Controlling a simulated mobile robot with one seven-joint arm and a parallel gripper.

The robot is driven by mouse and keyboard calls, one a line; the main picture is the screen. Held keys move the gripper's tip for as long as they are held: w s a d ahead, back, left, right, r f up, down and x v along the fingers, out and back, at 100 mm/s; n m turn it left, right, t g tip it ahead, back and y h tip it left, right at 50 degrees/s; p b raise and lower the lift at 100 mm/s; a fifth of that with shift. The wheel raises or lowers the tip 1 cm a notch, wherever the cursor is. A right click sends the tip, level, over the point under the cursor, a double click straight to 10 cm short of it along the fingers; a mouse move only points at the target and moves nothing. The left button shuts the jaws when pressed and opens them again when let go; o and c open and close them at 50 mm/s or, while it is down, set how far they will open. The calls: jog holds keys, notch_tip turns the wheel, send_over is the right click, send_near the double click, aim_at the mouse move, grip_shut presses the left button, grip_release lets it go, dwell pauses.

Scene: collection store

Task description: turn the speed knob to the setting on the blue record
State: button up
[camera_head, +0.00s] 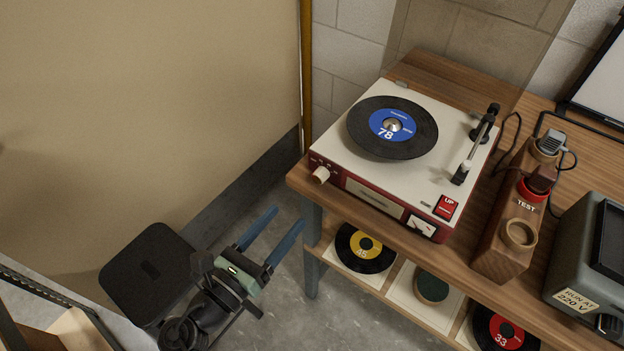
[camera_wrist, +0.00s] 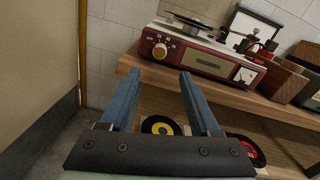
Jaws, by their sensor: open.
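The blue record is a black disc (camera_head: 418,128) with a blue label (camera_head: 390,124) that reads 78. It lies on the red and cream record player (camera_head: 345,150) on the wooden bench. The cream speed knob (camera_head: 321,175) is at the left end of the player's red front.
A yellow-label record (camera_head: 352,262) and a red-label record (camera_head: 482,322) marked 33 lie on the lower shelf. A wooden block (camera_head: 495,255) and a grey box (camera_head: 575,245) stand right of the player. The floor (camera_head: 365,318) before the shelf is clear.

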aim_at(317, 180)
jog(key=x, duration=1)
grip_shut()
